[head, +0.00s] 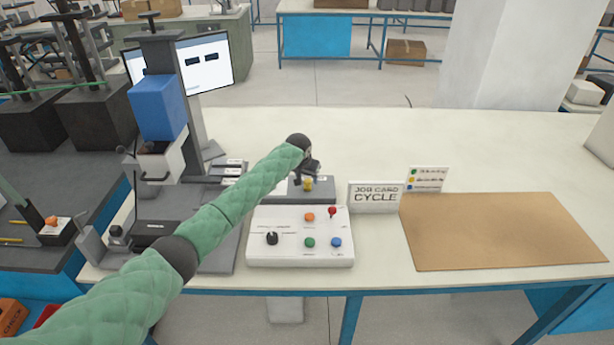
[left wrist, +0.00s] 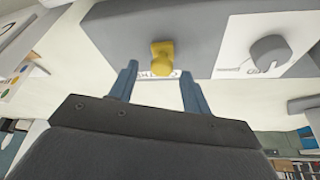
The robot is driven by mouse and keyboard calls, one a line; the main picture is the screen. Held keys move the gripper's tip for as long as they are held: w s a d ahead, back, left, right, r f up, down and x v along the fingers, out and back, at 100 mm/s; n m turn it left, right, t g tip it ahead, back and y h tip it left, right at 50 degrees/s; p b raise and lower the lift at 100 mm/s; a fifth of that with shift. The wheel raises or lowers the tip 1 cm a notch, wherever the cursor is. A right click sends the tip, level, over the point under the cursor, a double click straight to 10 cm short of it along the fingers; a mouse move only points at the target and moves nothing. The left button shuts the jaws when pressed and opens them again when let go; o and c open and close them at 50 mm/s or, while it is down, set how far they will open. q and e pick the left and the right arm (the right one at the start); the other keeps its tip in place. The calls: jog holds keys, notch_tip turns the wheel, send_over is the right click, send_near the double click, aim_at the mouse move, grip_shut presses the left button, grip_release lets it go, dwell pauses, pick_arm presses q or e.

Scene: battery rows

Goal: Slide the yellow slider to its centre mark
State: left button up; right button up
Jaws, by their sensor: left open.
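The yellow slider (head: 308,184) is a small knob on a grey box (head: 325,189) behind the white control panel. In the left wrist view the yellow slider (left wrist: 162,57) stands on the edge of the grey box (left wrist: 200,28), ahead of the gap between my fingers. My left gripper (head: 308,176) is just above and behind the slider in the head view. Its blue fingers (left wrist: 160,88) are open, one to each side, with nothing between them. The centre mark cannot be made out; a finger partly covers lettering near the slider. My right gripper is not in view.
The white control panel (head: 300,255) has a black knob and several coloured buttons. A "JOB CARD CYCLE" sign (head: 376,197) stands to the right, beside a brown mat (head: 500,230). A press with a blue head (head: 157,107) stands left. The table behind is clear.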

pick_arm(q)
jog(key=shift+w+f, duration=0.25)
jog(key=shift+f, duration=0.3)
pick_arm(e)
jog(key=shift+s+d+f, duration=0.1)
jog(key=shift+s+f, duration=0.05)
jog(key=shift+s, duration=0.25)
pick_arm(q)
jog(key=shift+r, duration=0.1)
grip_shut()
jog(key=shift+d, duration=1.3)
jog(key=shift+c, duration=0.7)
grip_release()
jog(key=shift+o, duration=0.7)
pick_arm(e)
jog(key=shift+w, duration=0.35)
